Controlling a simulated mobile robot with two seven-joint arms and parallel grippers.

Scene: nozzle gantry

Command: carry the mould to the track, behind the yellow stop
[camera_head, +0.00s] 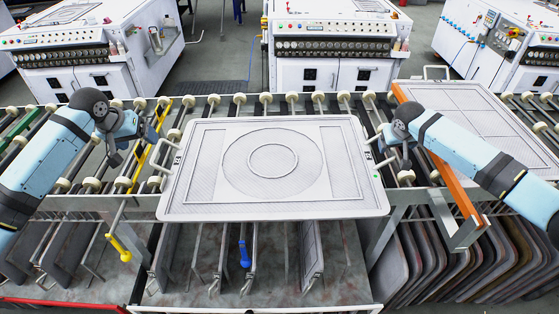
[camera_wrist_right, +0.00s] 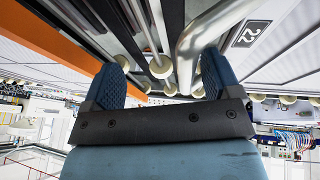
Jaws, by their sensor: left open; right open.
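The mould (camera_head: 330,200), a flat grey plate with raised rings in its middle, lies level on the roller track (camera_head: 225,108). It has a tubular handle at each side. My left gripper (camera_head: 147,138) is open beside the left handle (camera_head: 160,152). My right gripper (camera_head: 384,144) is open at the right handle. In the right wrist view my open fingers (camera_wrist_right: 160,85) have the metal handle (camera_wrist_right: 192,50) between or just beyond them; contact is unclear. The yellow stop (camera_head: 143,160) is a bar across the track, left of the mould.
An orange bar (camera_head: 448,176) crosses the track on the right, with another grey plate (camera_head: 480,115) beyond it. White machines (camera_head: 330,45) stand behind. Plates hang in racks below the track. A yellow grip (camera_head: 120,248) and a blue grip (camera_head: 244,255) are at the front.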

